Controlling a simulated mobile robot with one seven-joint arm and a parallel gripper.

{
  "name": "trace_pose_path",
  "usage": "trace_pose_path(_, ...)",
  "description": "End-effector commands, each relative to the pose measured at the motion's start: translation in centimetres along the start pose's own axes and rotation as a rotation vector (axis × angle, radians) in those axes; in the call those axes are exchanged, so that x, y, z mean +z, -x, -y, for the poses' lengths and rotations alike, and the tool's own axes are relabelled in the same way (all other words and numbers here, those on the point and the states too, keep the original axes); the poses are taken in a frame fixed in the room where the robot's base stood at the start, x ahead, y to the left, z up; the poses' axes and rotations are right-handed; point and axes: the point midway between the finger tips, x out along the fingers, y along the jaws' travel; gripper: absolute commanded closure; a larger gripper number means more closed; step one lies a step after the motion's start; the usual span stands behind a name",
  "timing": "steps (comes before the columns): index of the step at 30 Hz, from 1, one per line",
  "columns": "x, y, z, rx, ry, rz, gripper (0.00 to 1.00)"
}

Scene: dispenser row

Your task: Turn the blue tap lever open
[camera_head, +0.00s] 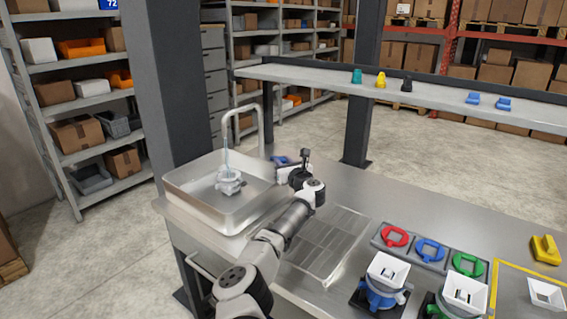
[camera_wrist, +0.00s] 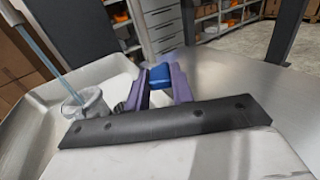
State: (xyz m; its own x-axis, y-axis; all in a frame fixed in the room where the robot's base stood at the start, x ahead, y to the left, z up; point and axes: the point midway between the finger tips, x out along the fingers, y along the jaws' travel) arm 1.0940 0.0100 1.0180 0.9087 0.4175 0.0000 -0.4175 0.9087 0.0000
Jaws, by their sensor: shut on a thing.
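The blue tap lever (camera_head: 279,160) shows in the head view beside the sink's right rim, near the foot of the curved tap spout (camera_head: 241,108), partly hidden by my gripper. In the wrist view the blue lever (camera_wrist: 160,74) sits between the two purple fingers of my gripper (camera_wrist: 160,86), which is shut on it. In the head view my gripper (camera_head: 291,166) is at the lever, just right of the sink. A thin bluish column, looking like water, runs from the spout down to a pale, see-through vessel (camera_head: 229,182) in the sink; the vessel also shows in the wrist view (camera_wrist: 87,103).
The steel sink (camera_head: 237,217) is left of my arm. A ribbed drain area (camera_head: 335,240) lies to the right, then a grey tray (camera_head: 443,256) with red, blue and green rings and white-funnelled dispensers (camera_head: 383,283). A shelf (camera_head: 440,97) with small coloured parts spans behind.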

Motion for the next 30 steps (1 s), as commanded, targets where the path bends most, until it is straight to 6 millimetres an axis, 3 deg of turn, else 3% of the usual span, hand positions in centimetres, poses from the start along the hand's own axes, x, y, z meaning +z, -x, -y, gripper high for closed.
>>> trace_pose_path(12,-0.06,-0.05,-0.07,-0.002,0.001,-0.001,1.00)
trace_pose_path(13,-0.06,-0.06,-0.07,-0.002,0.001,-0.001,0.74)
trace_pose_path(17,-0.04,-0.05,-0.05,-0.002,0.000,-0.001,0.57)
trace_pose_path(30,-0.08,0.45,0.00,-0.004,0.001,0.000,0.55)
